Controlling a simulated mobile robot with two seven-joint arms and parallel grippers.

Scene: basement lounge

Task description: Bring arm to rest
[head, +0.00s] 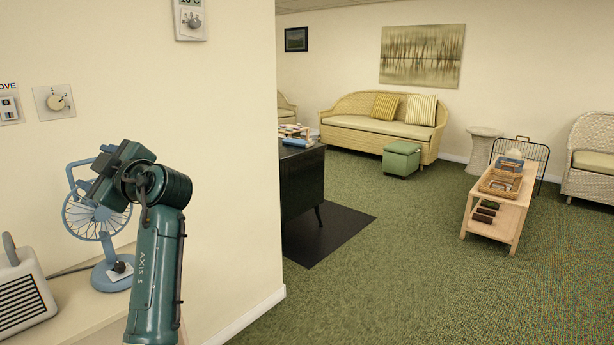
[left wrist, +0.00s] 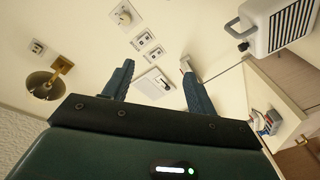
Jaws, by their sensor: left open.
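My left arm (head: 155,270) rises from the bottom of the head view in front of the wall and the blue fan, bent at its top joint. Its dark green wrist end (head: 121,160) overlaps the fan's upper part, and its fingers cannot be made out there. In the left wrist view my left gripper (left wrist: 157,67) has its two blue-grey fingers spread wide, with nothing between them but the cream wall and its plates. My right gripper is in neither view.
A blue desk fan (head: 95,220) and a white slatted appliance (head: 22,295) stand on a counter at left. A wall corner is right of my arm. Green carpet (head: 400,270) lies open beyond, with a dark cabinet (head: 302,185) and a wooden table (head: 515,220).

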